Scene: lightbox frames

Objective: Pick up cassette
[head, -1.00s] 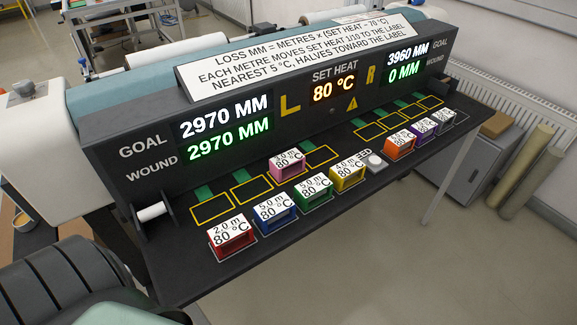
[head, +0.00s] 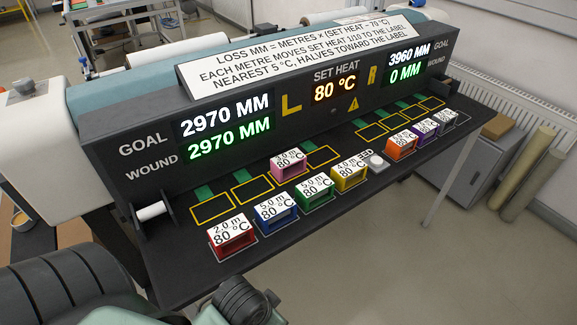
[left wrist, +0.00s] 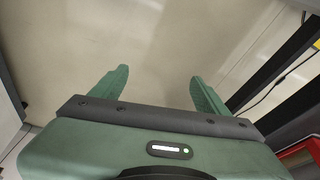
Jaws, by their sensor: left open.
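Several box-like cassettes with white labels reading 80 °C stand on the dark bench: red (head: 231,245), blue (head: 276,219), green (head: 314,196), yellow (head: 348,179), orange (head: 402,151), purple (head: 424,135) and a pale one (head: 446,123). A pink cassette (head: 288,170) sits at a yellow-outlined slot behind the front row. My left gripper (left wrist: 163,85) is open and empty in the left wrist view, over bare floor. A red patch at that view's lower right edge may be the red cassette. My left arm shows at the head view's bottom left, its fingers hidden.
The console (head: 140,145) rises behind the cassettes. Its displays read goal 2970 and wound 2970 at left, goal 3960 and wound 0 at right, set heat 80 °C. A spool (head: 151,211) stands at left. Floor in front is clear.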

